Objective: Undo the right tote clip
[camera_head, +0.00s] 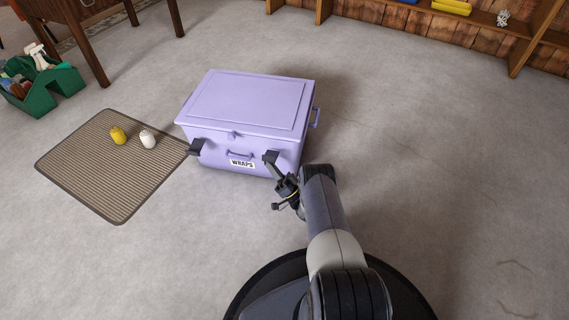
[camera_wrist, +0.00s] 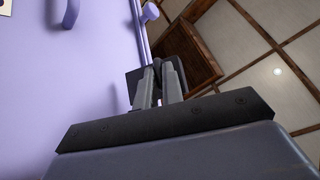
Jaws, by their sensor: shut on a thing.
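The lavender tote (camera_head: 245,98) stands on the floor with its lid down and a WRAPS label on its front. The right tote clip (camera_head: 270,156) is black and sits at the right of the front wall. My gripper (camera_head: 277,172) is at this clip and shut on it. In the wrist view the fingers (camera_wrist: 158,84) meet at the black clip (camera_wrist: 133,82), which they partly hide. The tote's lavender wall (camera_wrist: 60,90) fills the left side there. The left clip (camera_head: 195,147), also black, is on the front left. I cannot tell whether either clip is latched.
A striped mat (camera_head: 85,165) with a yellow item (camera_head: 118,135) and a white item (camera_head: 148,139) lies left of the tote. A green caddy (camera_head: 50,90) and a wooden table (camera_head: 85,25) are farther left. The floor to the right is clear.

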